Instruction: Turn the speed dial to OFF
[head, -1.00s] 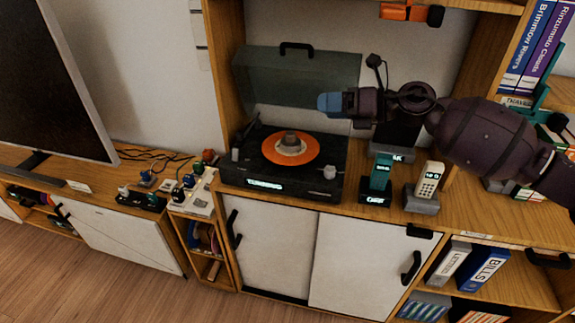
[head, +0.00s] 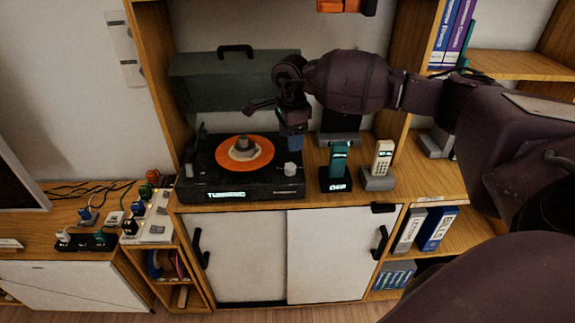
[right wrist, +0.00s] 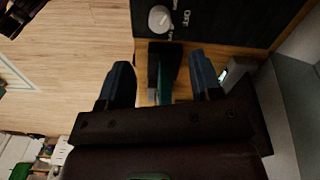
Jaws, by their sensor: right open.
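The speed dial (head: 293,170) is a pale round knob on the front right corner of the dark turntable (head: 255,188). It also shows at the top of the right wrist view (right wrist: 160,18), beside white OFF lettering. My right gripper (head: 291,146) points down just above the dial in the head view and does not visibly touch it. In the right wrist view its two blue fingers (right wrist: 160,66) are apart, with nothing held between them; the dial lies beyond their tips.
A teal phone (head: 339,160) and a cream phone (head: 382,157) stand in cradles right of the turntable. An orange record (head: 262,152) lies on the platter. The raised lid (head: 215,82) stands behind. Cables and small items clutter the lower surface at left.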

